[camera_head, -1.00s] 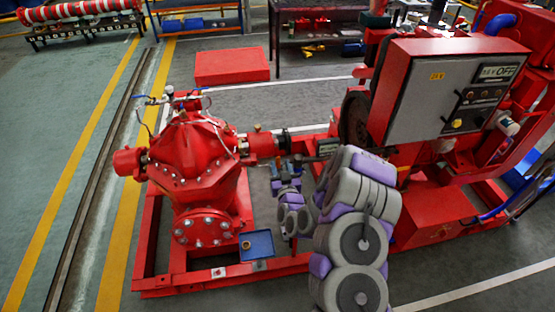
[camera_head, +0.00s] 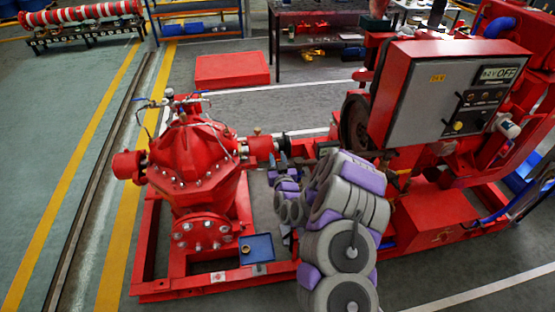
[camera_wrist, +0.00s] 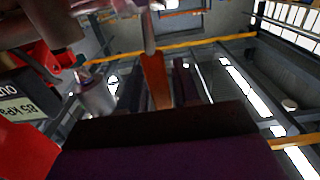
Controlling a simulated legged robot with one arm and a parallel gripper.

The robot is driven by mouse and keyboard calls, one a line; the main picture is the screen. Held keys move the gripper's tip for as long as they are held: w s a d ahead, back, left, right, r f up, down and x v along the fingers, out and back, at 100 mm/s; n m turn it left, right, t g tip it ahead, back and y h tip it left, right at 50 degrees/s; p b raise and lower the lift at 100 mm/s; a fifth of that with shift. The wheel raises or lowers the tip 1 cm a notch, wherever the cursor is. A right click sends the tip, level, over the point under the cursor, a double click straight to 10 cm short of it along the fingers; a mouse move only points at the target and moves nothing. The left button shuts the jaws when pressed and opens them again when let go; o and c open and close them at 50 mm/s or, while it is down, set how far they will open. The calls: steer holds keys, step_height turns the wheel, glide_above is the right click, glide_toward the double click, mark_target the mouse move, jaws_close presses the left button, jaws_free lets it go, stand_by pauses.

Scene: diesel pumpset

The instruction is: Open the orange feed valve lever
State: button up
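The orange feed valve lever (camera_wrist: 155,80) shows in the wrist view as a flat orange strip below a metal stem. It appears between the two dark fingers of my gripper (camera_wrist: 157,88). The fingers stand apart; I cannot tell whether either touches the lever. The lever cannot be made out there.
The red pump (camera_head: 195,160) stands left of my gripper, with a blue tray (camera_head: 257,248) in front. The grey control panel (camera_head: 440,95) is at right. In the wrist view, a pressure display (camera_wrist: 22,105) and metal fittings (camera_wrist: 98,95) are close at left.

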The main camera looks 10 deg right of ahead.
steer(key=shift+a, duration=0.15)
jaws_close()
